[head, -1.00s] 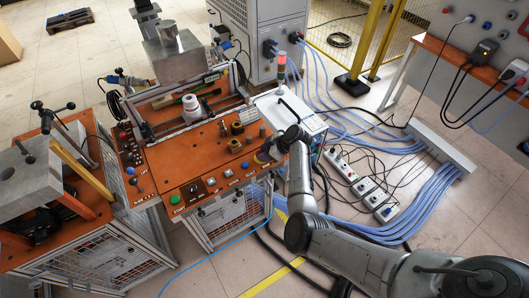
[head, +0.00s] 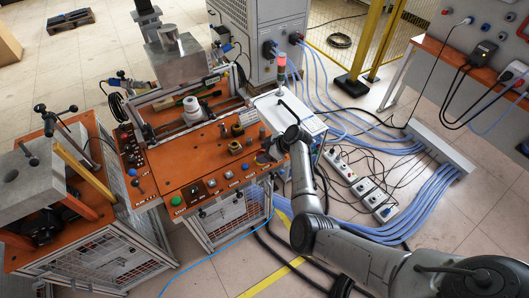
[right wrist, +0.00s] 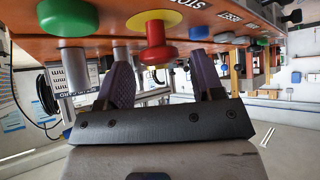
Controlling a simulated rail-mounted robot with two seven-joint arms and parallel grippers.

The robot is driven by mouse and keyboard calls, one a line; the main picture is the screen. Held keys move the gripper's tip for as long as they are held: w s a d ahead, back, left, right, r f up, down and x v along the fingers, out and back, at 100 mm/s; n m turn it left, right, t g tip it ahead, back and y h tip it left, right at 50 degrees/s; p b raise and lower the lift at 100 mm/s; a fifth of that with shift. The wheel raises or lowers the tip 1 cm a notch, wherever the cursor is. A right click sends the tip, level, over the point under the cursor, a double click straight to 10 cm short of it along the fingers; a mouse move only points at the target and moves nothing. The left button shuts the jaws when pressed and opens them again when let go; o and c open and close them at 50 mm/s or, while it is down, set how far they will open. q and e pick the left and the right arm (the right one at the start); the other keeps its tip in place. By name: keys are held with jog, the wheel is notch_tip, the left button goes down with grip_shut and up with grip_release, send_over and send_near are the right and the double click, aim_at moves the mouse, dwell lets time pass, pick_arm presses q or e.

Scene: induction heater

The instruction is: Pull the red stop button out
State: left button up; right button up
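The red stop button (right wrist: 157,50) is a round red mushroom head on a yellow disc (right wrist: 154,20), and it shows in the right wrist view on the orange panel, which appears upside down there. My right gripper (right wrist: 163,82) is open, with its two dark fingers apart. The fingertips are near the button, one to either side of its line; I cannot tell whether they touch it. In the head view my right gripper (head: 270,150) is at the right end of the orange console (head: 215,166) and hides the red button. My left gripper is not in view.
A green button (right wrist: 68,18) and a blue button (right wrist: 198,60) flank the red one in the right wrist view. Metal and brass cylinders (head: 234,147) stand on the console near my gripper. Blue hoses and power strips (head: 367,187) lie on the floor to the right.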

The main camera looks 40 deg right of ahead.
jog(key=shift+o, duration=0.4)
jog(key=shift+f, duration=0.1)
jog(key=shift+s, duration=0.1)
jog(key=shift+s+d+r, duration=0.2)
jog(key=shift+r, duration=0.1)
jog(key=p+v, duration=0.1)
jog(key=v, duration=1.2)
